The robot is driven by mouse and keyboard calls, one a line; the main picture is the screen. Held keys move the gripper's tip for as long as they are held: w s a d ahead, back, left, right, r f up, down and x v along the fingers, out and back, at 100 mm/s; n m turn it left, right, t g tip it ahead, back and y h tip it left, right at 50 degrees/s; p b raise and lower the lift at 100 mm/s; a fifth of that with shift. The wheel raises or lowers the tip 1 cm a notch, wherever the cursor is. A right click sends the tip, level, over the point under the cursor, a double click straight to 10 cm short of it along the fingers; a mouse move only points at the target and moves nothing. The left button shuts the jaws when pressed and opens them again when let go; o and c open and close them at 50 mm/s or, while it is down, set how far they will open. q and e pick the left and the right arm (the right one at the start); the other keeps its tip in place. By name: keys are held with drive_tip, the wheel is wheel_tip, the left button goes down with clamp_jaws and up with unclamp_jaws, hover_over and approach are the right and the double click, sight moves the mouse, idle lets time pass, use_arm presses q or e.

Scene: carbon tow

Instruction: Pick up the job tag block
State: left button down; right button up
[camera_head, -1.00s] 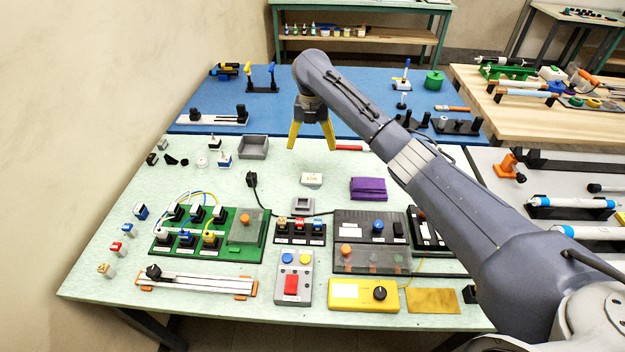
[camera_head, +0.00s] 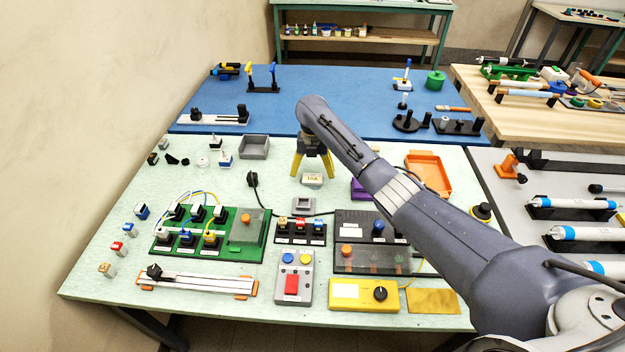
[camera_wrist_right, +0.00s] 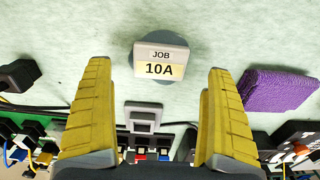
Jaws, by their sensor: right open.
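The job tag block (camera_head: 312,179) is a small pale block on the light green table, just in front of my right gripper in the head view. In the right wrist view the block (camera_wrist_right: 160,62) reads "JOB 10A" and sits on a round grey patch. My right gripper (camera_head: 312,174) has yellow fingers, points down and is open. In the right wrist view its fingers (camera_wrist_right: 160,80) are spread on either side of the block, with clear gaps and no contact seen. My left gripper is not in view.
A grey square holder (camera_head: 303,205) lies in front of the block. A black plug with a cable (camera_head: 252,180) is to its left. A purple cloth (camera_head: 358,190) is to its right, partly behind my arm. An orange tray (camera_head: 430,172) and a grey tray (camera_head: 254,147) stand farther off.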

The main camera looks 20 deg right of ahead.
sight(312, 178)
drive_tip(key=shift+f, duration=1.7)
drive_tip(key=c, duration=1.1)
drive_tip(key=shift+o, duration=0.2)
drive_tip(key=shift+r, duration=0.15)
